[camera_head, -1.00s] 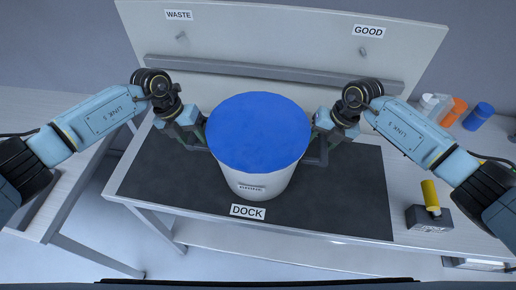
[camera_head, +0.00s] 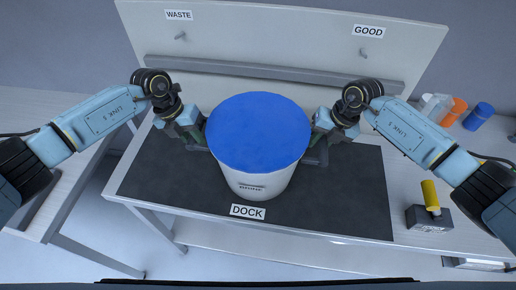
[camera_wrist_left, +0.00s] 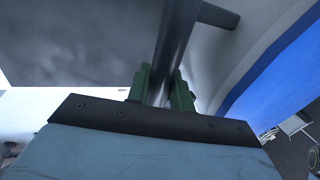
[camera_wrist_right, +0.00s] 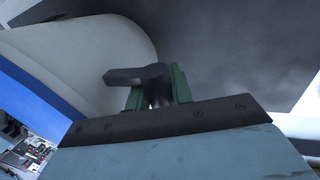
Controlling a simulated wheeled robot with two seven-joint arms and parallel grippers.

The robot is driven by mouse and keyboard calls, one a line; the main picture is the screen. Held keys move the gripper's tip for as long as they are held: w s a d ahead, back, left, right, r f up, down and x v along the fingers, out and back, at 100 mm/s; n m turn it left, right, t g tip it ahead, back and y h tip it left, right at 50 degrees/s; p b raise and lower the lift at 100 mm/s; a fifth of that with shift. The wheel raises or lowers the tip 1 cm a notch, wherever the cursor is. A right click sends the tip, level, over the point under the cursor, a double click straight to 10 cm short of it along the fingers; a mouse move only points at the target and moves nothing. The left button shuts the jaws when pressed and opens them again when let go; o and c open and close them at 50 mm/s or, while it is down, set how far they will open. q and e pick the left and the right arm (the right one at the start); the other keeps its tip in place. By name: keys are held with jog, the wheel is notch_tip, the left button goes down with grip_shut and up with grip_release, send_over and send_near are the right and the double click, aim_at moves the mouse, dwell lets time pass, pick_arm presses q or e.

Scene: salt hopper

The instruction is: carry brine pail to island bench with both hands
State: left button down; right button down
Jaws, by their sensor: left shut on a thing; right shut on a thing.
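The brine pail (camera_head: 256,185) is a white tub with a blue top (camera_head: 258,132). It stands upright over the dark mat at the bench's middle; I cannot tell whether it touches the mat. My left gripper (camera_head: 203,138) is at the pail's left side. In the left wrist view its green fingers (camera_wrist_left: 163,85) are shut on a dark bar handle (camera_wrist_left: 176,45) beside the pail's wall. My right gripper (camera_head: 314,140) is at the pail's right side. In the right wrist view its green fingers (camera_wrist_right: 157,88) are shut on the other dark handle (camera_wrist_right: 135,76).
The dark mat (camera_head: 350,195) covers much of the bench, with a DOCK label (camera_head: 247,212) at its front. A grey block with a yellow handle (camera_head: 430,205) and several bottles (camera_head: 478,116) stand at right. A back panel (camera_head: 270,40) carries WASTE and GOOD labels. Another table (camera_head: 40,115) is at left.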

dwell(0.8)
